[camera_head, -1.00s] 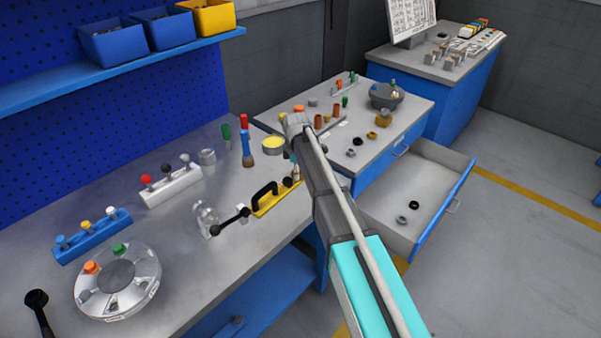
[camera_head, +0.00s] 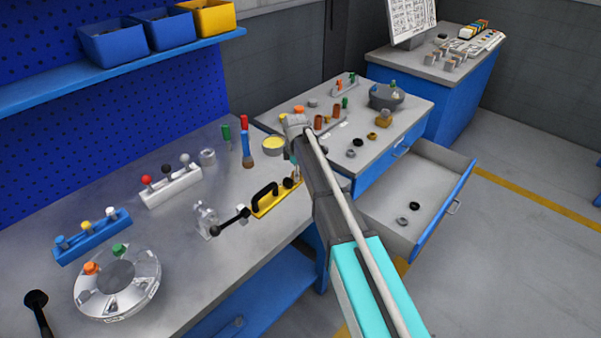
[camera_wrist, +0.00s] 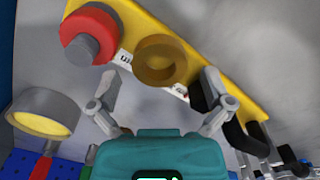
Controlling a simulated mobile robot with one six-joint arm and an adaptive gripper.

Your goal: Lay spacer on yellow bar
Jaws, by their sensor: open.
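The yellow bar (camera_head: 266,206) lies on the workbench and carries a black handle. In the wrist view the bar (camera_wrist: 205,58) runs diagonally across the top, with a red disc with a grey post (camera_wrist: 89,36) at its left end. A brass-brown ring (camera_wrist: 160,60), probably the spacer, appears flat on the bar between the red disc and the black handle (camera_wrist: 243,138). My gripper (camera_wrist: 160,88) is open, its fingers apart on either side below the ring and not visibly touching it. In the head view my arm hides the bar's far end and the ring.
A grey cup with a yellow inside (camera_wrist: 42,122) stands left of my fingers. A clear toggle clamp (camera_head: 207,219), white rack (camera_head: 172,187), blue rack (camera_head: 92,236) and round tray (camera_head: 118,283) stand on the bench. An open drawer (camera_head: 425,190) holds two small rings.

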